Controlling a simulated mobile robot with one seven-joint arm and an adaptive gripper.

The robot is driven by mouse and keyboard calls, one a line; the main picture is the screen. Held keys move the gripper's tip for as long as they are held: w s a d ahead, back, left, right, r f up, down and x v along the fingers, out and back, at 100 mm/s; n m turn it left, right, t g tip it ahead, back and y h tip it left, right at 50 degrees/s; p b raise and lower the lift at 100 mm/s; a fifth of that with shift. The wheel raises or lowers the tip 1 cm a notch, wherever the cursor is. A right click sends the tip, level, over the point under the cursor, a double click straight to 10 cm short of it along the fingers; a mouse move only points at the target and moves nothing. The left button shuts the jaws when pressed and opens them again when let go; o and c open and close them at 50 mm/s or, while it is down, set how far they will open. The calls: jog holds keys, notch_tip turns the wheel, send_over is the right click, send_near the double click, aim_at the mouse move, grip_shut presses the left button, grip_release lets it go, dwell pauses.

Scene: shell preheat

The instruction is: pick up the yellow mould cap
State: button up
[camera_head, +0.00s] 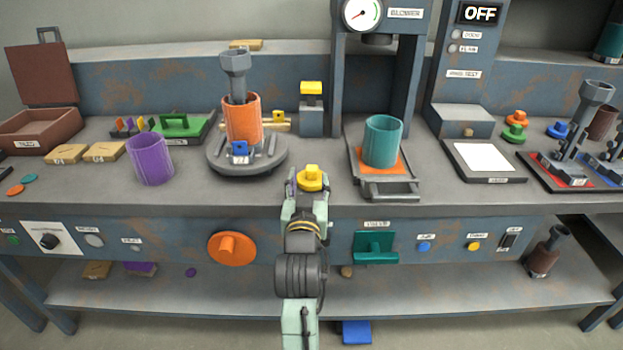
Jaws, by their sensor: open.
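The yellow mould cap (312,177), a round disc with a knob on top, is at the front edge of the bench near the middle. My gripper (307,192) is open and reaches up to the cap from the front. Its fingertips are at the cap's near side and overlap it in the picture. I cannot tell whether they touch it. The cap's near lower part is hidden by the gripper.
An orange cylinder (241,119) on a round grey stand is to the left. A teal cylinder (382,142) stands on a tray under the blower (361,14) to the right. A purple cylinder (150,160) is farther left. The bench around the cap is mostly clear.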

aim_at(311, 172)
jog(key=w, duration=0.1)
jog(key=w+p, duration=0.1)
jog(key=w, duration=0.3)
jog(key=shift+d+p, duration=0.3)
jog(key=shift+d, duration=0.05)
jog(key=shift+c, duration=0.2)
grip_shut()
